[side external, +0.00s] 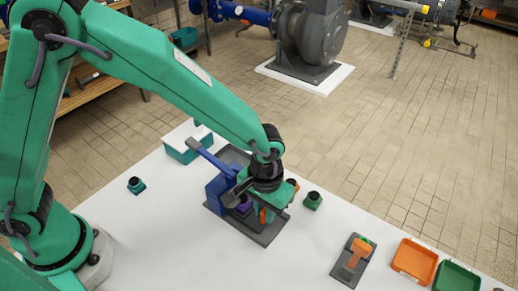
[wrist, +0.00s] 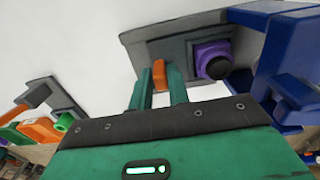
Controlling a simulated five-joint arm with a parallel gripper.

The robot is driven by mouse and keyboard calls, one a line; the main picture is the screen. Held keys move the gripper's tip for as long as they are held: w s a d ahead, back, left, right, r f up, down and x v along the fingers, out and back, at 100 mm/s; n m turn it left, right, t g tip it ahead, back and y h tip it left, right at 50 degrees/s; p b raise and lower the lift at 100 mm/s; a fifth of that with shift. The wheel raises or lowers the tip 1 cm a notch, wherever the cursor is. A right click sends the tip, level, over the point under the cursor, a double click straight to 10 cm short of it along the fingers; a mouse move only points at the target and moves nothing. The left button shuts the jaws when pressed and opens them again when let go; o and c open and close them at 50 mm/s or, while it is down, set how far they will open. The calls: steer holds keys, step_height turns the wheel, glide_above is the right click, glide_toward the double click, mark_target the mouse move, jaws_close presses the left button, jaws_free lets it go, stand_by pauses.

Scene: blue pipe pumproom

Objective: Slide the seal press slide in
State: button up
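The seal press (side external: 222,190) is a blue frame with a lever on a dark grey base (side external: 262,236). Its blue frame is also at the right of the wrist view (wrist: 290,70). A grey slide (wrist: 180,60) carries a purple part with a black round top (wrist: 213,58). This part sits beside the blue frame, not under it as far as the wrist view shows. An orange handle (wrist: 159,74) stands at the slide's near side. My gripper (wrist: 160,85) has its two green fingers against both sides of this handle. In the side view my gripper (side external: 270,208) hides much of the slide.
A grey plate with an orange lever (side external: 350,262), an orange bin (side external: 414,261) and a green bin (side external: 455,277) lie right. A teal-and-white box (side external: 186,140) stands behind.

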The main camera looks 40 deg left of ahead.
steer(key=shift+o, duration=1.4)
steer(key=shift+r, duration=3.95)
steer(key=shift+o, duration=0.8)
steer(key=m, duration=1.8)
